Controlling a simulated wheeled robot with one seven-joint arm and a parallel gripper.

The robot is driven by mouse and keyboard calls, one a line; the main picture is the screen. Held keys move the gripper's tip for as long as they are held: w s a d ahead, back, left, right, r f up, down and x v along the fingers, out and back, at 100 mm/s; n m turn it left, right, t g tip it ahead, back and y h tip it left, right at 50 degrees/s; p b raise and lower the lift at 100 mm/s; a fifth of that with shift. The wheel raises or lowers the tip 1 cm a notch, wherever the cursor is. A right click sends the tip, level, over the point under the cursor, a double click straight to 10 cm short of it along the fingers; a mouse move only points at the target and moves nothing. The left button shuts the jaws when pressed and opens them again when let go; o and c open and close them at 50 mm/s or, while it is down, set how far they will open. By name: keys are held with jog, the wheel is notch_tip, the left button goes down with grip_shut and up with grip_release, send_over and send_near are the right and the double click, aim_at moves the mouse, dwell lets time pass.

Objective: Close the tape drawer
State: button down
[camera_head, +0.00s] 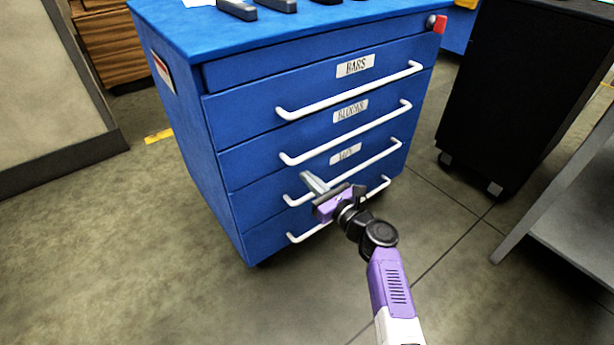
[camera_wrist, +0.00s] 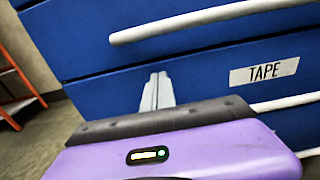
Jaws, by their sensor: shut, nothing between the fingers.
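The tape drawer (camera_head: 258,202) is the third labelled drawer of a blue cabinet, with a white bar handle (camera_head: 372,158). Its front looks about flush with its neighbours, and I see no clear gap. Its TAPE label (camera_wrist: 264,71) is plain in the wrist view. My purple gripper (camera_head: 314,182) is in front of this drawer, near the left half of its handle, and hides part of it. The grey fingers are together and empty; in the wrist view the shut fingers (camera_wrist: 157,92) point at the blue front left of the label. I cannot tell whether they touch it.
The blocks drawer (camera_head: 265,145) and its handle (camera_wrist: 210,20) lie above; a bottom drawer handle (camera_head: 300,238) lies below. A black wheeled cabinet (camera_head: 515,95) stands right, with a grey table (camera_head: 570,225) nearer. Floor left of the blue cabinet is open.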

jog(key=p+v, duration=0.4)
jog(key=v, duration=0.7)
jog(key=shift+d, duration=0.15)
